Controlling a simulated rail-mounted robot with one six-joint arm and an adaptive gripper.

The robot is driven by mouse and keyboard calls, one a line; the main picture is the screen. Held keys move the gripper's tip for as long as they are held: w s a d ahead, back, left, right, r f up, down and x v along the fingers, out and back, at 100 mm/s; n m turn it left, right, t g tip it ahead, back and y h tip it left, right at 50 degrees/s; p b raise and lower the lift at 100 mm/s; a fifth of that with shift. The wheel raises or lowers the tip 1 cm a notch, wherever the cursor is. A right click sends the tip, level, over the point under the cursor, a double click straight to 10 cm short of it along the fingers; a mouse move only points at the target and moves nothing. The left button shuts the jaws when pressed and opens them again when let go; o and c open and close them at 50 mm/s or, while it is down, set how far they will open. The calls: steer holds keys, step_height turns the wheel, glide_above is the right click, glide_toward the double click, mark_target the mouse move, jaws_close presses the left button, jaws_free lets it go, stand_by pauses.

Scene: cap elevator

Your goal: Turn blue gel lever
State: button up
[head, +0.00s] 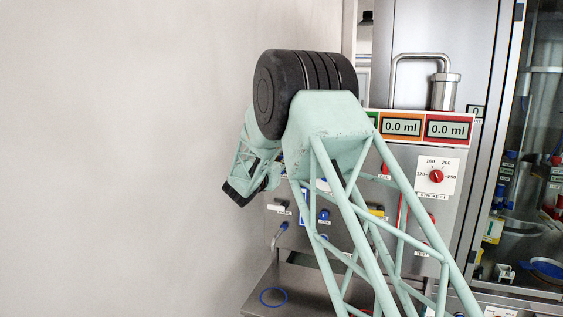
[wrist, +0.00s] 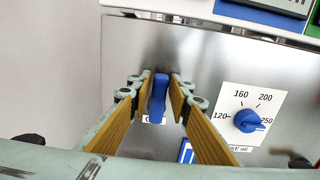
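The blue lever (wrist: 158,96) stands upright on the steel panel in the wrist view. A small white label beneath it is partly covered, with only a first letter like "G" showing. My gripper (wrist: 161,84) is open, with its yellow-padded fingers on either side of the lever. A narrow gap shows to the right of the lever. On the left the finger is very close, and I cannot tell whether it touches. In the head view my own arm hides the gripper's fingers and the lever.
A blue dial (wrist: 248,121) on a white number plate is right of the fingers. A display housing (wrist: 225,25) juts out above them. In the head view, a red dial (head: 436,176) is on the panel and a blue ring (head: 273,297) lies on the steel ledge. Bare wall is at left.

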steer(key=c, duration=0.5)
steer(key=shift+a+n+p, duration=0.15)
steer(key=shift+n+p, duration=0.15)
steer(key=shift+w+a+f+n+p, duration=0.2)
steer(key=shift+a+f+n+p, duration=0.55)
steer(key=shift+n+p, duration=1.65)
steer(key=shift+w+a+f+n+p, duration=0.2)
steer(key=shift+a+f+n+p, duration=0.85)
steer(key=shift+n, duration=2.35)
steer(key=shift+w+a+f+n+p, duration=0.25)
steer(key=shift+f+n+p, duration=0.25)
steer(key=shift+n+p, duration=2.05)
steer(key=shift+n+b, duration=0.4)
steer(key=shift+n, duration=0.05)
